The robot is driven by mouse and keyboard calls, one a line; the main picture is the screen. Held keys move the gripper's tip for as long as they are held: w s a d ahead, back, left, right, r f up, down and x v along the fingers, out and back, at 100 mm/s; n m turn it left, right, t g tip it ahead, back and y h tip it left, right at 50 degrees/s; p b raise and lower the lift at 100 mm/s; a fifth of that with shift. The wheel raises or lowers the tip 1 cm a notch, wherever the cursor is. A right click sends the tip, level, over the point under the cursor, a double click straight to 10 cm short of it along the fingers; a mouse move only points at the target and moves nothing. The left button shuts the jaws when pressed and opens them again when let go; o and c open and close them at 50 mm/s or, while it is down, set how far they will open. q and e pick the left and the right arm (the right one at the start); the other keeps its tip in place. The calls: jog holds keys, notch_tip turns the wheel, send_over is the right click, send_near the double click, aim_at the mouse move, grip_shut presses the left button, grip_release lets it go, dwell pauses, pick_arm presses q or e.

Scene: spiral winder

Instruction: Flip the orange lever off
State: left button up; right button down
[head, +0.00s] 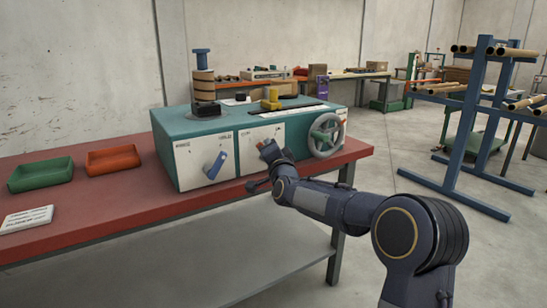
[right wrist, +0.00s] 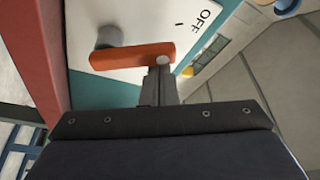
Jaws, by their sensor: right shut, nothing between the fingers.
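The orange lever (right wrist: 125,56) sits on a white panel (right wrist: 185,20) marked "OFF" in the right wrist view. A grey round post shows beside the lever's left end. In the head view only a bit of the orange lever (head: 261,144) shows above my gripper. My right gripper (right wrist: 158,75) is shut and empty, its fingertips at the lever's right end; they look to be touching it, but I cannot tell for sure. In the head view the right gripper (head: 266,158) is at the machine's front, partly hiding the lever. My left gripper is not in view.
The teal machine (head: 225,120) stands on a red-topped bench (head: 110,205). A blue lever (head: 215,165) is left of my gripper, and a grey handwheel (head: 327,135) is close on its right. Green (head: 40,175) and orange (head: 112,159) trays lie on the left.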

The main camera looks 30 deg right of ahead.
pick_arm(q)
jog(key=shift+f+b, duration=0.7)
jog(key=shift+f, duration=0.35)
pick_arm(e)
jog(key=shift+a+f+n+t, duration=0.1)
jog(key=shift+a+n+t, duration=0.2)
jog(key=shift+n, duration=0.6)
